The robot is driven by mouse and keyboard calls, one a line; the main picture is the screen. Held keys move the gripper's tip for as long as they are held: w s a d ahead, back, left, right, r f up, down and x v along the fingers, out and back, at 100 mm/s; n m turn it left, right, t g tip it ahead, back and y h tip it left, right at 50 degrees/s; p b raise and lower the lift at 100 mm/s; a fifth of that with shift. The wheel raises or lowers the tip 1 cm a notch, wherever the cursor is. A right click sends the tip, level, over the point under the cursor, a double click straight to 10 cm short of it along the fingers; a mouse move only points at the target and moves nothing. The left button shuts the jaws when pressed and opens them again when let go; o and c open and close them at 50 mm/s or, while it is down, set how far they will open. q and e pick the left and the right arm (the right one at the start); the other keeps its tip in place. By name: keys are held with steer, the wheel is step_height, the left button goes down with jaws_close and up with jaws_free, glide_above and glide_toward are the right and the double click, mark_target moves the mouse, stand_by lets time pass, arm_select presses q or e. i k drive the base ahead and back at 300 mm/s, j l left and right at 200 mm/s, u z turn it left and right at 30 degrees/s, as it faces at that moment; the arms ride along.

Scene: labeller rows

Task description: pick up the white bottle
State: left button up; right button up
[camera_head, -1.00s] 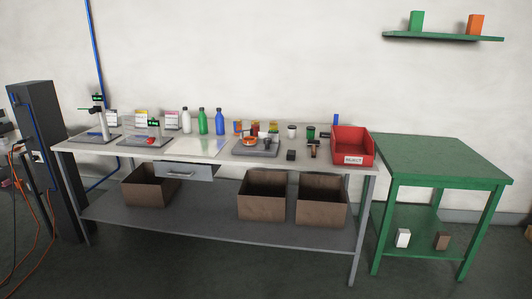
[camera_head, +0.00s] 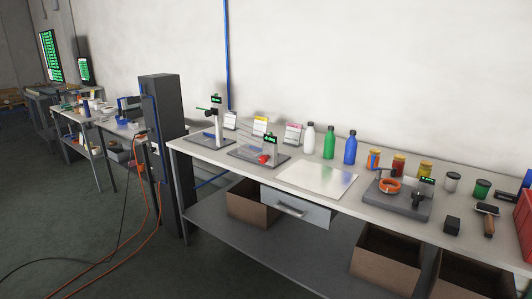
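The white bottle (camera_head: 309,139) stands upright near the back of the long workbench (camera_head: 330,194), against the wall side. It has a dark cap. A green bottle (camera_head: 329,143) and a blue bottle (camera_head: 350,148) stand in a row to its right. Neither of my grippers shows in the head view.
A white sheet or plate (camera_head: 317,178) lies in front of the bottles. Measuring stands (camera_head: 214,130) are on the left. A scale-like device (camera_head: 397,200) with an orange ring is on the right. Dark column (camera_head: 163,120) and orange cables (camera_head: 138,205) stand at the bench's left end.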

mark_target(310, 134)
steer(key=i+j, duration=0.25)
steer(key=i, duration=0.25)
steer(key=i+j, duration=0.25)
steer(key=i, duration=0.3)
